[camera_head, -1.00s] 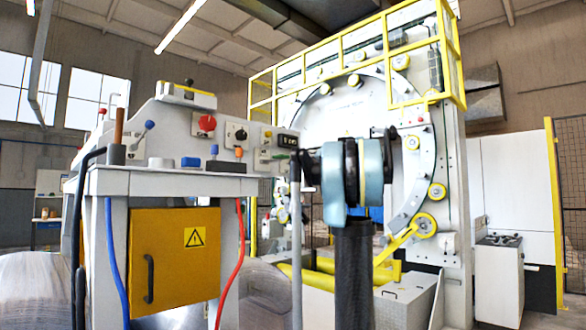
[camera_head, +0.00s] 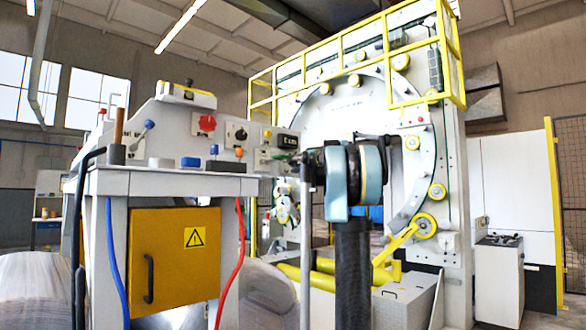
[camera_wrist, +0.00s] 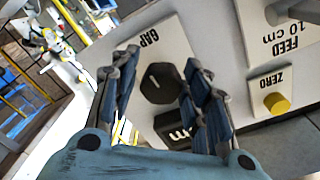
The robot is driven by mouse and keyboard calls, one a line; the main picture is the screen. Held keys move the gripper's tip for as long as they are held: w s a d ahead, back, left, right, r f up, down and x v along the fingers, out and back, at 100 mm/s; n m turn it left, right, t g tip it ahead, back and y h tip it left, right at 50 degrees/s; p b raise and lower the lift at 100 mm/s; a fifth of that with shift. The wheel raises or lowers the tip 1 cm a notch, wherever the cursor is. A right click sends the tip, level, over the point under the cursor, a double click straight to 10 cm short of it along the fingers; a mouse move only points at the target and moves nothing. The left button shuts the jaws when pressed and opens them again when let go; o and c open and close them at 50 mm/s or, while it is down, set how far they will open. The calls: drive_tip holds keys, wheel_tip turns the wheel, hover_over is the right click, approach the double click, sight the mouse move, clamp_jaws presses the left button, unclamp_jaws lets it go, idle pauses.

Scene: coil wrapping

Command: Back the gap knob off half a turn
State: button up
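The gap knob (camera_wrist: 158,84) is dark and many-sided with a pale pointer line, on a white plate marked GAP. In the wrist view it sits between the two blue-padded fingers of my gripper (camera_wrist: 162,62). The fingers stand apart, one on each side of the knob. A thin gap shows on the left side; contact on the right side cannot be told. A dark display (camera_wrist: 176,128) beside the knob is partly covered by the right finger. In the head view the display (camera_head: 287,141) shows at the panel's right end, and my gripper's fingers are too small to make out.
A yellow ZERO button (camera_wrist: 276,103) and a FEED 10 cm plate (camera_wrist: 292,22) lie right of the knob. The panel also carries a red knob (camera_head: 207,122) and several levers. The large ring machine (camera_head: 345,105) stands behind. A red hose (camera_head: 238,250) hangs below the console.

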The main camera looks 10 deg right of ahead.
drive_tip(key=c, duration=0.6)
drive_tip(key=shift+m, duration=0.7)
drive_tip(key=o, duration=1.1)
drive_tip(key=v, duration=1.2)
drive_tip(key=shift+w+f, duration=0.1)
